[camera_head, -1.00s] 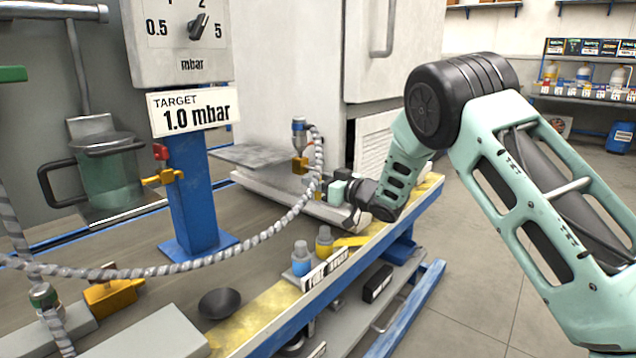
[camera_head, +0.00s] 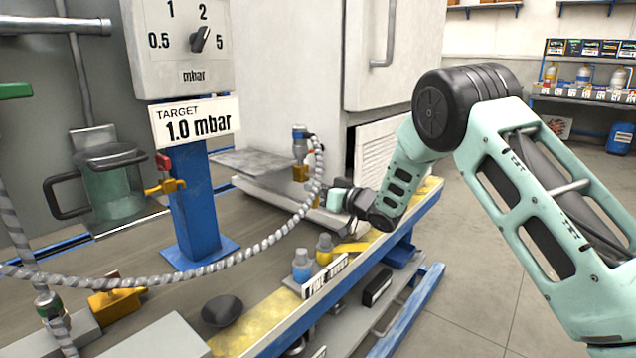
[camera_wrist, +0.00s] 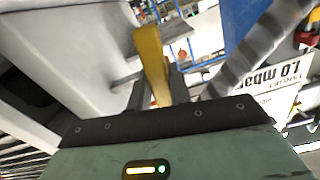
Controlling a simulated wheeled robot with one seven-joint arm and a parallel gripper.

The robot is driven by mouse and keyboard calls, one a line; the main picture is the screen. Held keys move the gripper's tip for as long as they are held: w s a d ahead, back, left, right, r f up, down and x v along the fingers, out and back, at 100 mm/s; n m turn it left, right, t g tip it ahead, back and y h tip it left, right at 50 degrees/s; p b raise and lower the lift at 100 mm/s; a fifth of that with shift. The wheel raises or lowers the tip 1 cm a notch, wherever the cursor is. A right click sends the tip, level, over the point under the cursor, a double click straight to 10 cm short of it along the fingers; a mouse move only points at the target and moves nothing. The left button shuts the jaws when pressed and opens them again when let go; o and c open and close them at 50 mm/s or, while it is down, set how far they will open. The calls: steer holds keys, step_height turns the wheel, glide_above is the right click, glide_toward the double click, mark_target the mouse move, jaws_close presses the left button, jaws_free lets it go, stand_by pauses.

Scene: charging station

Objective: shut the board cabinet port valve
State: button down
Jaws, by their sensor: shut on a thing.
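In the wrist view my gripper (camera_wrist: 157,82) is shut on a long yellow valve handle (camera_wrist: 150,48), with one finger on each side of it. In the head view my gripper (camera_head: 333,199) is low beside the pale cabinet, just right of a brass valve body (camera_head: 300,173).
A blue post (camera_head: 192,200) carries the dial box (camera_head: 185,75) and a red-handled valve (camera_head: 165,172). The hose sags across the bench. Two small bottles (camera_head: 302,265) stand near the yellow front edge. The floor at right is clear.

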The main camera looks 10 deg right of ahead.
steer(key=m+p, duration=0.3)
steer(key=shift+s+a+r+m+p, duration=0.2)
steer(key=shift+a+r+m+p, duration=0.1)
steer(key=shift+r+p, duration=0.1)
steer(key=m+p, duration=0.3)
steer(key=shift+s+a+r+m, duration=0.2)
steer(key=shift+a+m, duration=0.05)
steer(key=shift+m, duration=0.05)
steer(key=m+p, duration=0.1)
steer(key=m, duration=0.1)
steer(key=m+p, duration=0.2)
steer(key=shift+s+a+r+m, duration=0.2)
steer(key=shift+r+m, duration=0.1)
steer(key=shift+r, duration=0.1)
steer(key=shift+a+r+m+p, duration=0.15)
steer(key=shift+m+p, duration=0.4)
steer(key=shift+m, duration=0.4)
steer(key=shift+d+r+m+p, duration=0.15)
steer(key=shift+m+p, duration=0.35)
steer(key=shift+m, duration=0.45)
steer(key=shift+a, duration=0.15)
steer(key=c, duration=1.3)
jaws_free()
steer(key=p+v, duration=0.1)
steer(key=v, duration=1.6)
steer(key=shift+s, duration=0.15)
